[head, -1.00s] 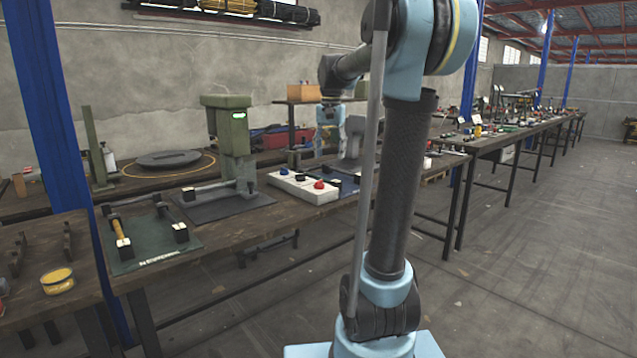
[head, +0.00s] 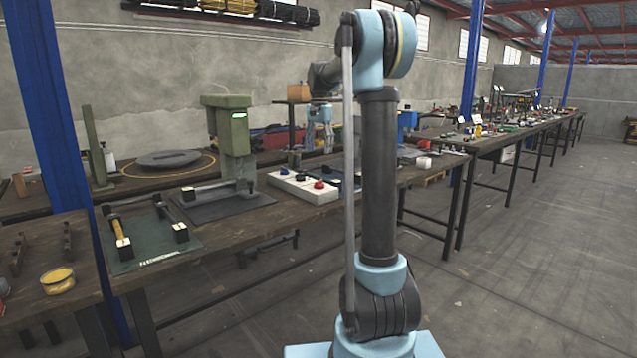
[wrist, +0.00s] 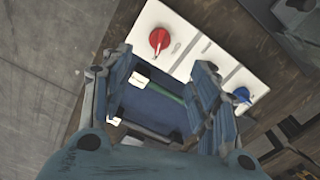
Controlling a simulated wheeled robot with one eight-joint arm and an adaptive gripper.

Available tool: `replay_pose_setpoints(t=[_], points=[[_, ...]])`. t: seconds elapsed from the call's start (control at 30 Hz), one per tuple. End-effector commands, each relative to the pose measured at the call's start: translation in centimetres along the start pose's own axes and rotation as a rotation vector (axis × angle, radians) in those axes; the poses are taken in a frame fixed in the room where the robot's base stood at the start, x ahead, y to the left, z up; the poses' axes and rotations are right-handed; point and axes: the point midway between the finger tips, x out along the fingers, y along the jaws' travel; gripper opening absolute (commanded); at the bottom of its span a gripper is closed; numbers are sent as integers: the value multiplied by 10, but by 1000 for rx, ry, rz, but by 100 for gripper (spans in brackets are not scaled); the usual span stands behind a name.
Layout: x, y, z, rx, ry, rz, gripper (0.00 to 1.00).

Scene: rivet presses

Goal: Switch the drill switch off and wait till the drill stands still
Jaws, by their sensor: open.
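A white control box (head: 309,191) with a blue knob (head: 283,171), a dark part and a red knob (head: 319,184) sits on the bench in the head view. In the wrist view the box (wrist: 205,47) runs diagonally, with the red knob (wrist: 159,40) at upper left and the blue knob (wrist: 241,95) at right. I cannot tell which knob is the drill switch. A green press-like machine (head: 236,138) stands left of the box; no spinning shows.
A blue mat (wrist: 150,105) with a green bar lies beyond my fingers. A green mat (head: 150,255) with clamped parts lies at left. A blue machine (head: 406,120) stands right of my arm. The floor (head: 540,270) at right is clear.

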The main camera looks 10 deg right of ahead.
Motion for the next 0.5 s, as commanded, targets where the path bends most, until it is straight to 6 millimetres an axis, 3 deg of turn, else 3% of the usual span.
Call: replay_pose_setpoints(t=[0.5], points=[[92,0,0,0,0,0,55]])
